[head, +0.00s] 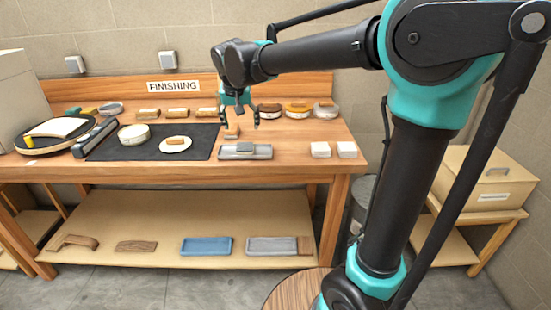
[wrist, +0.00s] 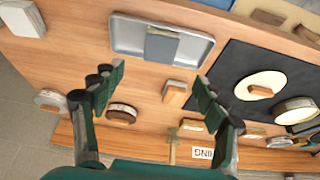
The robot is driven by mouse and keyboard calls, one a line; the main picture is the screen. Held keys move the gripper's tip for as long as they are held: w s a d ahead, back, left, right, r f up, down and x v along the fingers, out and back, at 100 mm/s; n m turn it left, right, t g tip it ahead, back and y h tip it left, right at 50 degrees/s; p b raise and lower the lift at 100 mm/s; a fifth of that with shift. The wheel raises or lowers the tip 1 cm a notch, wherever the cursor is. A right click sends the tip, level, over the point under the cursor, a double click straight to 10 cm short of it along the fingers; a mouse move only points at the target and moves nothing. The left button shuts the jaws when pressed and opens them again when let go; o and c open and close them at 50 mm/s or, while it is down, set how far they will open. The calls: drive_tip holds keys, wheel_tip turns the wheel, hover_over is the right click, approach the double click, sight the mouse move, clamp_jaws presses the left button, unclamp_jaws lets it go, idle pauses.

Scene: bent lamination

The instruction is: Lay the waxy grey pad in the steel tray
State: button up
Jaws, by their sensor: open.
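The steel tray (wrist: 128,36) is shallow and rectangular. It lies near the front edge of the bench, and the head view shows it too (head: 264,152). A grey pad (wrist: 162,45) lies in the middle of the tray, reaching its lower rim in the wrist view; whether it rests fully flat I cannot tell. The same pad shows as a small grey block in the head view (head: 241,147). My gripper (head: 240,118) is open and empty above the bench, behind the tray. In the wrist view its fingers (wrist: 158,80) are wide apart, with the tray beyond their tips.
A black mat (head: 105,150) with a round tin and white dish lies left of the tray. Several brushes and blocks line the back.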

drive_tip(key=s+d+f, duration=0.4)
drive_tip(key=d+f, duration=0.1)
drive_tip(key=d, duration=0.3)
drive_tip(key=s+d+f, duration=0.4)
drive_tip(key=d+f, duration=0.2)
drive_tip(key=d, duration=0.2)
drive_tip(key=s+d+f, duration=1)
drive_tip(key=s+f, duration=0.1)
drive_tip(key=s, duration=0.3)
drive_tip(key=shift+d+f, duration=0.15)
drive_tip(key=shift+f, duration=0.1)
drive_tip(key=shift+s, duration=0.1)
